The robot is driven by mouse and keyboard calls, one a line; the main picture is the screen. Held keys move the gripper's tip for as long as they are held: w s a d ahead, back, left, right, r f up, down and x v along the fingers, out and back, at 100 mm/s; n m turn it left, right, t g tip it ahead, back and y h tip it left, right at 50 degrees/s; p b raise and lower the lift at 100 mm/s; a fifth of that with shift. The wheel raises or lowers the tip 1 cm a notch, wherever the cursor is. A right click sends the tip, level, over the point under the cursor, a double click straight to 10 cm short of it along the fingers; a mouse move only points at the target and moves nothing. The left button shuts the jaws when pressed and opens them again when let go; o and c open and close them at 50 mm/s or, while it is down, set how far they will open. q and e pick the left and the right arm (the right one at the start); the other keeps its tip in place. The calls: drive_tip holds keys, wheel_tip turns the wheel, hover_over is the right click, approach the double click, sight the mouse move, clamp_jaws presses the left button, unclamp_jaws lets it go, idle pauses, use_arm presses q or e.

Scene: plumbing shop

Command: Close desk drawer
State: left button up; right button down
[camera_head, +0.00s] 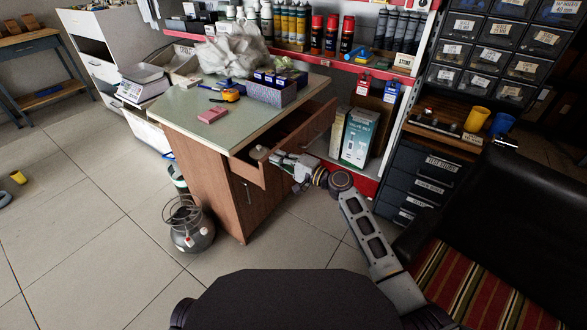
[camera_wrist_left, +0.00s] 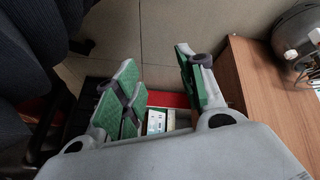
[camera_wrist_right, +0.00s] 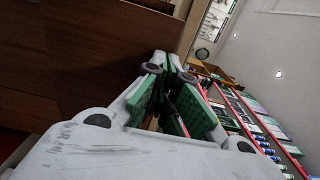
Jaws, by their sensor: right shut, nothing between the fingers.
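The wooden desk (camera_head: 205,165) stands in the middle of the head view with a pale green top. Its drawer (camera_head: 318,125) is pulled out on the right side, and a small round object (camera_head: 258,152) shows inside it. My right gripper (camera_head: 277,160) is shut and empty at the near end of the drawer; contact cannot be told. In the right wrist view its fingertips (camera_wrist_right: 167,67) are together beside a dark brown wooden panel (camera_wrist_right: 75,60). My left gripper (camera_wrist_left: 157,65) is open and empty in its wrist view, with a brown wooden surface (camera_wrist_left: 265,100) to the right. It is not visible in the head view.
A blue-grey bin (camera_head: 270,95), a pink block (camera_head: 212,115) and an orange tape measure (camera_head: 230,94) are on the desktop. A wire-topped canister (camera_head: 190,235) stands on the floor. A red shelf and dark drawer units (camera_head: 415,185) stand right. A dark chair (camera_head: 500,195) is near. Floor at left is mostly clear.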

use_arm(q)
drive_tip(key=shift+n+t+h, duration=0.3)
drive_tip(key=shift+t, duration=0.2)
drive_tip(key=shift+w+a+f+b, duration=0.25)
drive_tip(key=shift+f+b, duration=0.15)
drive_tip(key=shift+f, duration=0.4)
drive_tip(key=shift+w+a+f+b, duration=0.15)
drive_tip(key=shift+w+f+b, duration=0.2)
drive_tip(key=shift+f, duration=0.45)
drive_tip(key=shift+w+a+f+b, duration=0.2)
drive_tip(key=shift+f+b, duration=0.25)
drive_tip(key=shift+f, duration=0.35)
use_arm(e)
drive_tip(key=shift+x, duration=4.4)
drive_tip(key=shift+d, duration=0.15)
drive_tip(key=v, duration=1.1)
drive_tip(key=shift+s+d, duration=0.3)
